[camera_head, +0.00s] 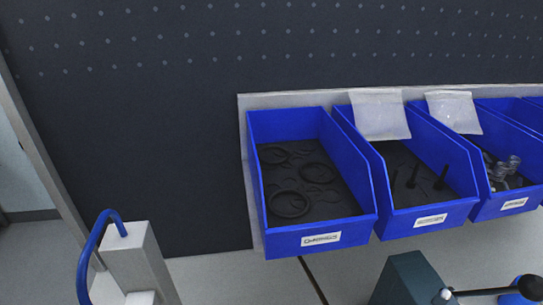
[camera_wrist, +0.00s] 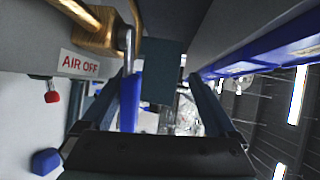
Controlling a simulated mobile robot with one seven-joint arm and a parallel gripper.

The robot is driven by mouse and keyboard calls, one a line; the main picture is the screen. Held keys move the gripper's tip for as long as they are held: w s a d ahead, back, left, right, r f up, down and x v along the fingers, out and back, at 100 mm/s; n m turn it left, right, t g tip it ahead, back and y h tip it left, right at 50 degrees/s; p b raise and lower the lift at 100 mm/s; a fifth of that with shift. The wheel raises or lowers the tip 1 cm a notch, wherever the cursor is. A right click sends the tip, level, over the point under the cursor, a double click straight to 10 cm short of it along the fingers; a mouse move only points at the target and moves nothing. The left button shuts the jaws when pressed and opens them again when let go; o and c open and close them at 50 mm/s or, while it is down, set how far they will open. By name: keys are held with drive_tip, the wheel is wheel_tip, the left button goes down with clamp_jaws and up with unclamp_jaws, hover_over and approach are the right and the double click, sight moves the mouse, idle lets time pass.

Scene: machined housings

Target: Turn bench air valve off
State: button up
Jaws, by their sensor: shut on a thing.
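The bench air valve shows in the wrist view as a brass body (camera_wrist: 97,38) at the upper left, with a metal stem and a blue lever handle (camera_wrist: 130,98) extending below it. A white label reading AIR OFF (camera_wrist: 80,64) is beside the valve. My gripper (camera_wrist: 160,80) has its two dark fingers on either side of the view; the blue handle lies between them, close to the left finger. It is shut on the handle, though the exact contact is hard to see. Neither valve nor gripper shows in the head view.
Blue bins (camera_head: 318,239) with black rings, dark pins and metal parts line a ledge below a dark perforated panel (camera_head: 150,130). A dark teal block (camera_head: 408,280) and a black-knobbed lever (camera_head: 531,288) are at lower right. A red knob (camera_wrist: 52,97) is near the label.

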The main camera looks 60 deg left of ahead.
drive_tip(key=shift+s+a+r, duration=0.15)
drive_tip(key=shift+s+r, duration=0.2)
drive_tip(key=shift+r, duration=0.05)
drive_tip(key=a+f+b+v, duration=0.1)
drive_tip(key=b+v, duration=0.4)
drive_tip(key=v, duration=0.9)
drive_tip(key=shift+s+a+f, duration=0.25)
drive_tip(key=shift+s+f, duration=0.1)
drive_tip(key=shift+f, duration=0.2)
drive_tip(key=shift+p, duration=0.3)
idle(0.5)
